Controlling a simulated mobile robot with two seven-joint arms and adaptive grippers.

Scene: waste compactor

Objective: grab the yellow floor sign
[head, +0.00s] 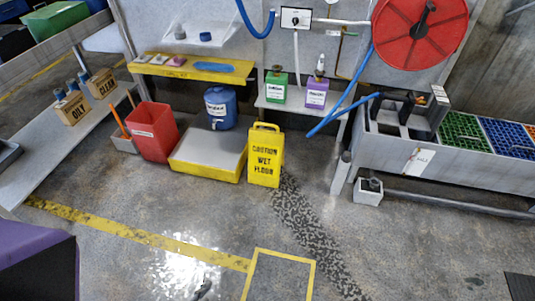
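The yellow floor sign (265,156) stands upright on the concrete floor near the middle of the head view. It has a handle at its top and dark lettering that reads "CAUTION WET FLOOR". It is just right of a low yellow platform with a grey top (208,155); I cannot tell whether they touch. Its front face is fully visible. Neither of my grippers shows in this view.
A red bin (152,132) and blue drum (220,108) stand left of the sign. A shelf with green (276,86) and purple (316,93) containers is behind it. A grey sink unit (400,158) is at right. The floor before the sign is mostly clear.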

